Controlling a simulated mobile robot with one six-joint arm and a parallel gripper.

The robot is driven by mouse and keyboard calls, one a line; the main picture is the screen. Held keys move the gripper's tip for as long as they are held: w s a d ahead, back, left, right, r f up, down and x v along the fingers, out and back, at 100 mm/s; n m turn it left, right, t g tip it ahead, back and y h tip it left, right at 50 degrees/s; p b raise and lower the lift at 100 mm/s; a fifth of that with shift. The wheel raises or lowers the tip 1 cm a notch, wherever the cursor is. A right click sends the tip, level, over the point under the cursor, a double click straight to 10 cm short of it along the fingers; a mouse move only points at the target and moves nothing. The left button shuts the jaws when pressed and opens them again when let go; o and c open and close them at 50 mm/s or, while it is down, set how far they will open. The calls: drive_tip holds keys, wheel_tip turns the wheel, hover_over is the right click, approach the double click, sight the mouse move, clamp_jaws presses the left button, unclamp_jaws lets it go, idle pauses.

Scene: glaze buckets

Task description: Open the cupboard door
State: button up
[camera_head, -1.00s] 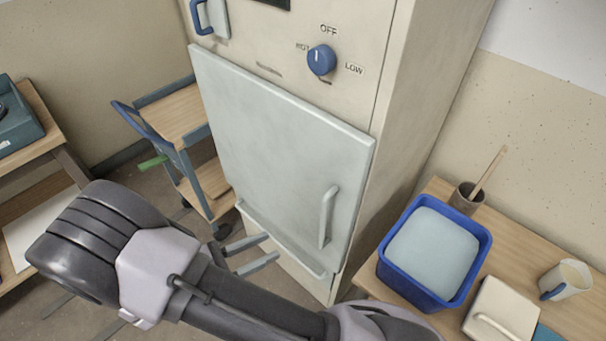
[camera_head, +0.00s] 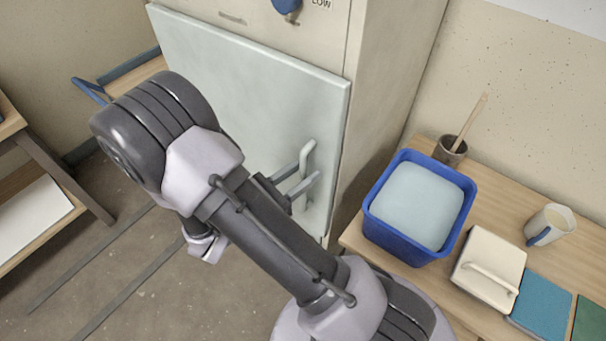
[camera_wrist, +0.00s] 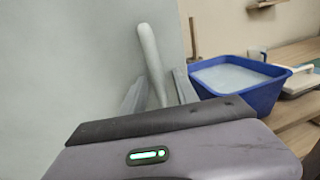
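The cupboard door (camera_head: 235,85) is a pale grey-green panel on the front of a cream cabinet, and it looks shut. Its upright bar handle (camera_head: 309,150) is near the door's right edge. In the wrist view the handle (camera_wrist: 150,55) rises between my two fingers, in front of the door (camera_wrist: 70,80). My gripper (camera_head: 303,172) is open at the handle, with one finger on each side of it; it also shows in the wrist view (camera_wrist: 158,82). I cannot tell whether either finger touches the handle. My arm hides the lower left of the door.
A blue tub (camera_head: 375,235) stands on a wooden table (camera_head: 490,170) right of the cabinet, with a brush pot (camera_head: 450,151), a mug (camera_head: 550,225) and a white lidded box (camera_head: 488,268). A trolley (camera_head: 130,80) is at left behind my arm. The floor at left is open.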

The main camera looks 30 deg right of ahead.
clamp_jaws()
idle(1.4)
